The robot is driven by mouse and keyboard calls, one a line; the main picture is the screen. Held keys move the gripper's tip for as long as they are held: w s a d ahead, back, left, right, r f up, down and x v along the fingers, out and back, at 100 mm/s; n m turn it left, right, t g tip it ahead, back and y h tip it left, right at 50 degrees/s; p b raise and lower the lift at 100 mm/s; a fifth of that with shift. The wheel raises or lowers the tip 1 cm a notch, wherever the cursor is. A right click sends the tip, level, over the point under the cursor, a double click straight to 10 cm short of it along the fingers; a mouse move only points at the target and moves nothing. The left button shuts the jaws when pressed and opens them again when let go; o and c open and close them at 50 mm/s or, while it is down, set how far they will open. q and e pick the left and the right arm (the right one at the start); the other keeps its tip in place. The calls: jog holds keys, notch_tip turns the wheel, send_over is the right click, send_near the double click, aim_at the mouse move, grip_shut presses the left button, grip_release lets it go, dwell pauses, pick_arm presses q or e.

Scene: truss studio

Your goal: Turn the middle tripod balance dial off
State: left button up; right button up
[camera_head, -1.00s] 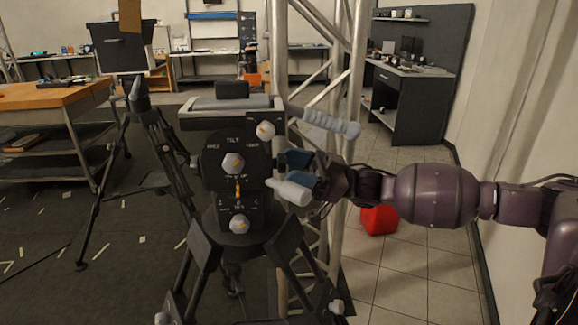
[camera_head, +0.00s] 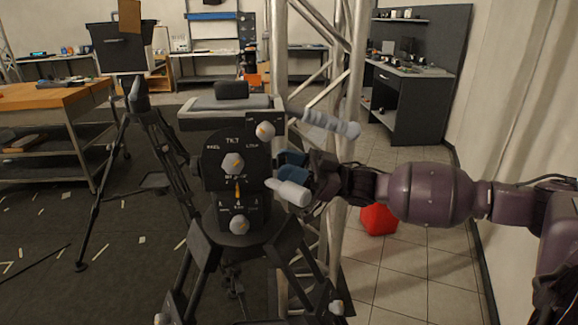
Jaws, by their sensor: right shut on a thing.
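The middle tripod (camera_head: 205,245) stands in front of me with a black head bearing a dial plate. A pale knob (camera_head: 232,163) sits on the plate under the word TILT. Another knob (camera_head: 239,224) sits below it, and a third knob (camera_head: 265,130) is at the upper right. An orange pointer (camera_head: 238,189) shows between the first two. My right gripper (camera_head: 288,163) comes in from the right against the right side of the head. It is shut on a part of the head; its own fingers hide which part. My left gripper is not in view.
A pale grey handle (camera_head: 291,193) sticks out just below my right gripper, and a ribbed grey handle (camera_head: 333,124) sticks out above it. A metal truss (camera_head: 352,80) rises right behind. A red object (camera_head: 379,219) lies on the tiles. Another tripod (camera_head: 140,105) stands left.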

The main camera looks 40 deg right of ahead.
jog(key=shift+n+g, duration=0.4)
jog(key=shift+n, duration=0.1)
jog(key=shift+w+d+r+n+g, duration=0.1)
jog(key=shift+n+g, duration=0.75)
jog(key=shift+n, duration=1)
jog(key=shift+w+a+n+g, duration=0.1)
jog(key=shift+n+g, duration=0.8)
jog(key=shift+n, duration=0.9)
jog(key=shift+d+r+n+g, duration=0.1)
jog(key=shift+n+g, duration=0.75)
jog(key=shift+n, duration=1)
jog(key=o, duration=0.9)
jog(key=v, duration=1.1)
jog(key=shift+f, duration=0.1)
